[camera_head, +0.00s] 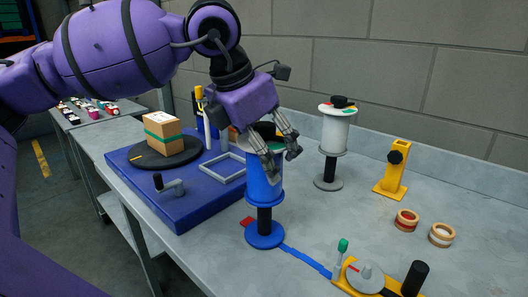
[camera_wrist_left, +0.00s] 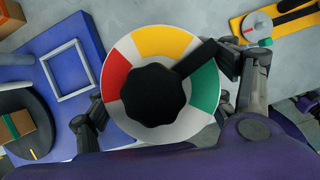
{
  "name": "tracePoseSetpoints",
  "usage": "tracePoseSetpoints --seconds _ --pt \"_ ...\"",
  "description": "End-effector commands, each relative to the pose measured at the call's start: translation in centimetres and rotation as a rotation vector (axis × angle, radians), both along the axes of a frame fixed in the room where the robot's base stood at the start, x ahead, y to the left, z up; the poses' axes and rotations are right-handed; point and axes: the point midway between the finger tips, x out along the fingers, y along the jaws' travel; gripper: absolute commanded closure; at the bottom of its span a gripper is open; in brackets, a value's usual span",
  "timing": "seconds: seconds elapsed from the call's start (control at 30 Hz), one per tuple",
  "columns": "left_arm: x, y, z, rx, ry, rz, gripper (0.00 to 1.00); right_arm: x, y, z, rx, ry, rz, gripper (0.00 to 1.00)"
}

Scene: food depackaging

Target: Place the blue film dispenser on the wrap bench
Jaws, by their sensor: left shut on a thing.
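The blue film dispenser (camera_head: 263,190) has a blue roll on a black post above a round blue base. It stands upright over the grey wrap bench (camera_head: 340,225); I cannot tell whether its base touches the surface. My left gripper (camera_head: 279,158) is shut on the upper part of the blue film dispenser and hides part of its top. In the left wrist view, the dispenser's top (camera_wrist_left: 204,127) is a disc with red, yellow, green and white sectors and a black knob, between the fingers.
A blue platform (camera_head: 185,205) with a turntable (camera_head: 135,157) and box (camera_head: 163,129) is left. A white dispenser (camera_head: 334,133) stands behind, with a yellow stand (camera_head: 392,170) and tape rolls (camera_head: 441,236) right. A yellow tool (camera_head: 365,278) is in front. A blue strip (camera_head: 305,261) marks the bench.

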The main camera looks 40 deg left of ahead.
Motion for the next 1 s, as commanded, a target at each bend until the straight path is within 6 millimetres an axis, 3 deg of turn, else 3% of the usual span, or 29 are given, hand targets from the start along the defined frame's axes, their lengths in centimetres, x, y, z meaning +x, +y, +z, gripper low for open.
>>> tracePoseSetpoints --seconds 0.1,0.13,0.3,0.77,1.0 --pt "0.0 0.0 -0.2 0.001 0.0 0.0 0.89 0.1 0.0 0.1 0.0 -0.001 0.0 0.6" --pt "0.0 0.0 -0.3 0.001 0.001 0.0 0.24 0.0 0.0 0.1 0.0 0.0 0.0 0.6" --pt "0.0 0.0 -0.3 0.0 0.0 0.0 0.03 -0.1 -0.1 0.0 -0.001 0.002 -0.001 0.6" --pt "0.0 0.0 0.0 0.0 -0.001 0.0 0.03 -1.1 -0.2 -0.3 -0.003 0.018 -0.005 0.6" --pt "-1.1 0.3 2.9 0.0 0.0 0.002 0.03 -0.2 -0.2 1.0 0.0 0.0 -0.005 0.6"
